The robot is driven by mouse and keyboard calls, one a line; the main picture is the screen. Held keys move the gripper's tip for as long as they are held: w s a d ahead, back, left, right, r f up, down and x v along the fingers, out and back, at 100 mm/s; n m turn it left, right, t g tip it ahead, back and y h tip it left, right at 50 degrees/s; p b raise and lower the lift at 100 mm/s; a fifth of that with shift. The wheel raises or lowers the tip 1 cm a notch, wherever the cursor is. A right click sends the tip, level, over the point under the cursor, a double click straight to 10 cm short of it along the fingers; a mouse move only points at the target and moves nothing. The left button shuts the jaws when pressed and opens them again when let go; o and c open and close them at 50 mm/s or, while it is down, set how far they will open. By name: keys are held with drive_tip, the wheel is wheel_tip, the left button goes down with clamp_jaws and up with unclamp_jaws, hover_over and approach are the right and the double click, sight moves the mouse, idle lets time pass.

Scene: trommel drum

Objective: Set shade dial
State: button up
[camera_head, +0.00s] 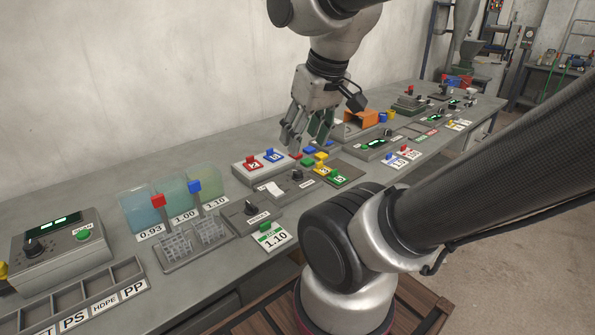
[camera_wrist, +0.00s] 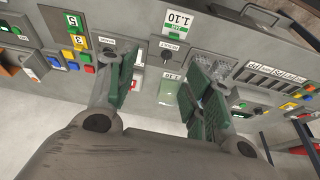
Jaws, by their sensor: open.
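Two black dials stand on small grey panels at the middle of the bench. One dial (camera_head: 297,175) is beside a white slip and has a small label too blurred to read. The other dial (camera_head: 250,207) is nearer, with a label that seems to read RESULT. In the wrist view, the RESULT dial (camera_wrist: 167,55) shows between the fingers, and the other panel is partly hidden by the left finger. My gripper (camera_head: 306,138) is open and empty, pointing down above the bench, apart from both dials; its fingers also show in the wrist view (camera_wrist: 160,65).
Upright tinted panels (camera_head: 137,214) and wire racks (camera_head: 176,246) are to the left. An orange box (camera_head: 361,124) stands to the right.

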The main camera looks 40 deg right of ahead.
wheel_tip(320, 180, down, 3)
drive_tip(key=w+d+m+g, duration=0.1)
drive_tip(key=d+g, duration=0.1)
drive_tip(key=m+g, duration=0.2)
drive_tip(key=m, duration=1.2)
hover_over(298, 171)
drive_tip(key=f, duration=1.5)
drive_tip(key=shift+s, duration=0.25)
drive_tip(key=shift+w+d+m, duration=0.1)
drive_tip(key=shift+w+m, duration=0.2)
drive_tip(key=shift+m, duration=0.7)
drive_tip(key=shift+f, duration=0.1)
drive_tip(key=shift+m, duration=0.3)
wheel_tip(298, 171, down, 7)
drive_tip(key=shift+f, duration=0.2)
